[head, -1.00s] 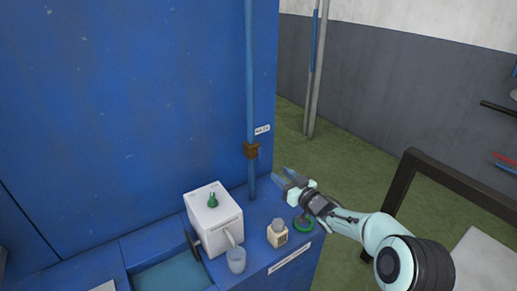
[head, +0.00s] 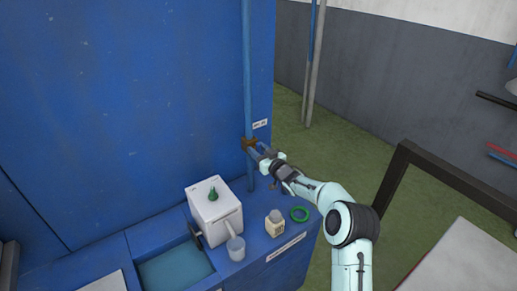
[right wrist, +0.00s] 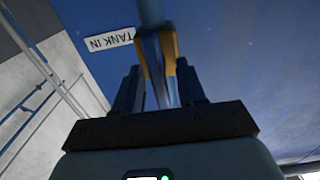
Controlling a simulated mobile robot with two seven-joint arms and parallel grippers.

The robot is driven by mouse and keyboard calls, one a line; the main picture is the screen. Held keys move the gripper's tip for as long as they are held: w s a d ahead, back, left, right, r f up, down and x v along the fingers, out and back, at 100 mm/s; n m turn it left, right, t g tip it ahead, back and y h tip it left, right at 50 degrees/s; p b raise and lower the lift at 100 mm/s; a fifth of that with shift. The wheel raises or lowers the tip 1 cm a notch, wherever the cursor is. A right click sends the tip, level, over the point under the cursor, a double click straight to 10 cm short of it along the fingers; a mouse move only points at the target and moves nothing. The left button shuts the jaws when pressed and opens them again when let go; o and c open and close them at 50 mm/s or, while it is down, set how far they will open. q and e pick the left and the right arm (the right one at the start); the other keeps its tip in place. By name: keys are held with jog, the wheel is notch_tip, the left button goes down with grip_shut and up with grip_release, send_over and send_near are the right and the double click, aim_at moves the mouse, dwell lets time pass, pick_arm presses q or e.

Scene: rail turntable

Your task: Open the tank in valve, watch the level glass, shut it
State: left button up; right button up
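The tank in valve (head: 249,144) is a brass-brown body on a vertical blue pipe beside a blue wall. In the right wrist view its brass body (right wrist: 171,55) and a blue lever (right wrist: 161,68) show close up, near an upside-down label (right wrist: 111,39) reading TANK IN. My right gripper (head: 259,152) is at the valve. In the right wrist view its two dark fingers (right wrist: 158,88) stand apart on either side of the lever, with gaps visible; contact is not clear. My left gripper is out of view. I cannot make out a level glass.
A dark frame (head: 440,175) stands at the right.

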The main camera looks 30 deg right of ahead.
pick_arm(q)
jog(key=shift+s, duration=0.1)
pick_arm(e)
jog(key=shift+s, duration=0.1)
jog(key=shift+c, duration=1)
grip_shut()
jog(key=n+b, duration=0.2)
jog(key=n, duration=0.1)
jog(key=n+b, duration=0.1)
jog(key=shift+a+f+n, duration=0.2)
jog(key=shift+f+n, duration=0.1)
jog(key=shift+r+n, duration=0.1)
jog(key=shift+n, duration=0.3)
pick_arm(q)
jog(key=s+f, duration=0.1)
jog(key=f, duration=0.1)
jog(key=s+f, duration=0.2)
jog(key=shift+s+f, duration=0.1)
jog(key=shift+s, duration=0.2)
pick_arm(e)
jog(key=shift+o, duration=1)
grip_release()
jog(key=shift+r, duration=0.1)
